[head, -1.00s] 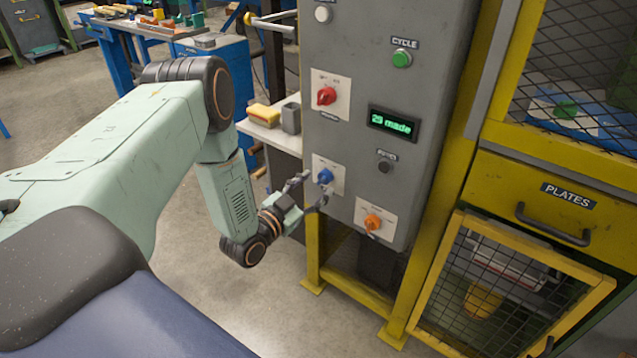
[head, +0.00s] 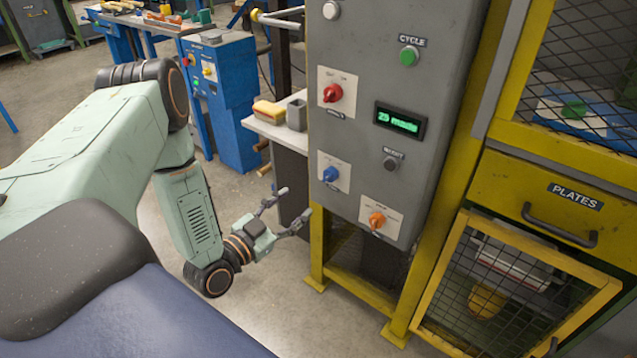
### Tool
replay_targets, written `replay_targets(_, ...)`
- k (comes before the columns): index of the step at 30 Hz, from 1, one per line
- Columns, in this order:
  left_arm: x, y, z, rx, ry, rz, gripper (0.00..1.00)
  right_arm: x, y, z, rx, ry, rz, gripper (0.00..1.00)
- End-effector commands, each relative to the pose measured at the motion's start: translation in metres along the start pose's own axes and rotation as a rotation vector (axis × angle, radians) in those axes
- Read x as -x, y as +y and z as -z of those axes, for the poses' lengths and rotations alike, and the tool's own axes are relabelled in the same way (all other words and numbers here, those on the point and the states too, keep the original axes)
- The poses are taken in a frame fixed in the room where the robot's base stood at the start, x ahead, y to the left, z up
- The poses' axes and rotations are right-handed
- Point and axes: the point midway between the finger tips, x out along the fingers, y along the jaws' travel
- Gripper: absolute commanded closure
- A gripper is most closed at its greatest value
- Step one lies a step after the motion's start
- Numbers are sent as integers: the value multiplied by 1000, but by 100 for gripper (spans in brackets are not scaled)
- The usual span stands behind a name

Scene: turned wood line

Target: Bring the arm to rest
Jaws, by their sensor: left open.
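My left arm comes in from the left in the head view. Its left gripper (head: 293,207) is open and empty, with its two fingers spread apart. It hangs in front of the grey control panel (head: 358,101), to the left of the blue knob (head: 330,174) and apart from it. The panel also carries a red knob (head: 332,93), an orange knob (head: 376,220), a green cycle button (head: 408,56) and a display (head: 399,120) that reads "29 made". My right gripper is not in view.
A yellow frame with a mesh door (head: 500,295) and a plates drawer (head: 560,205) stands at the right. Open floor lies below the gripper.

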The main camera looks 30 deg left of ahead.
Motion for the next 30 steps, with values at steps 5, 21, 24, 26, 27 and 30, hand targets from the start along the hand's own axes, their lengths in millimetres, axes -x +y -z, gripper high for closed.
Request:
replay_targets(5, 0, 0, 0, 0, 0, 0, 44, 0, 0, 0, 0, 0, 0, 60)
replay_targets(21, 126, 140, -111, 508, -1018, -91, 44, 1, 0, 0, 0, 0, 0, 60)
replay_targets(24, 182, 172, -107, 535, -1266, -96, 44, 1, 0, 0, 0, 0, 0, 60)
replay_targets(26, 215, 184, -101, 526, -1396, -93, 44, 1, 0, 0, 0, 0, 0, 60)
replay_targets(27, 234, 188, -96, 511, -1465, -90, 44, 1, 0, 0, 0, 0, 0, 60)
replay_targets(30, 265, 194, -84, 448, -1571, -100, 44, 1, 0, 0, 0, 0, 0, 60)
